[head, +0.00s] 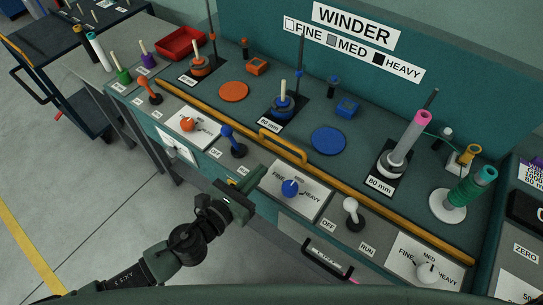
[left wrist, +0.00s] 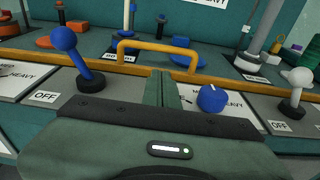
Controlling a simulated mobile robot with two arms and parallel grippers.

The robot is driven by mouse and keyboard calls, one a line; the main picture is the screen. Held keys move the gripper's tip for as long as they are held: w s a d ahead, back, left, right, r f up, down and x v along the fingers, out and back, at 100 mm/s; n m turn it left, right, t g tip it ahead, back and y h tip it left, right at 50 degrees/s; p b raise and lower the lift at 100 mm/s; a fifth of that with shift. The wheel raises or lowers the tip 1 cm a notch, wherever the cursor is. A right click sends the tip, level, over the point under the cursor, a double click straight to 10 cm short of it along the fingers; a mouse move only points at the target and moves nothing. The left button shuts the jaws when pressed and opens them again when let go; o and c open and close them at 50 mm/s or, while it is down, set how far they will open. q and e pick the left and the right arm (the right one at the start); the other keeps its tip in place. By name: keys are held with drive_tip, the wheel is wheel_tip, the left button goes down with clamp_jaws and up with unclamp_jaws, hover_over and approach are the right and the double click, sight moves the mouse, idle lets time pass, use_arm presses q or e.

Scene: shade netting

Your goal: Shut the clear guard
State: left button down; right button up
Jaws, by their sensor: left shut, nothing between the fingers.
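A long yellow bar (head: 365,198) with a raised yellow loop handle (head: 284,143) runs along the front of the bench top. It looks like the edge of the clear guard; I cannot make out the clear sheet itself. The bar (left wrist: 100,63) and handle (left wrist: 157,43) also cross the left wrist view. My left gripper (head: 250,182) is shut and empty, in front of the panel between the blue lever and blue knob, apart from the handle. Its fingertips (left wrist: 162,82) show below the handle in the left wrist view. My right gripper is not in view.
The blue lever (head: 231,140) and blue knob (head: 290,188) flank my left gripper. A white lever (head: 351,210) and white knob (head: 426,270) stand to the right. Several spindles and discs sit behind the bar, including a pink-topped tube (head: 408,138). Open floor lies at left.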

sight(279, 159)
use_arm(q)
drive_tip(key=p+x, duration=0.1)
drive_tip(key=x, duration=0.8)
drive_tip(key=shift+w+d, duration=0.2)
drive_tip(key=shift+w, duration=0.15)
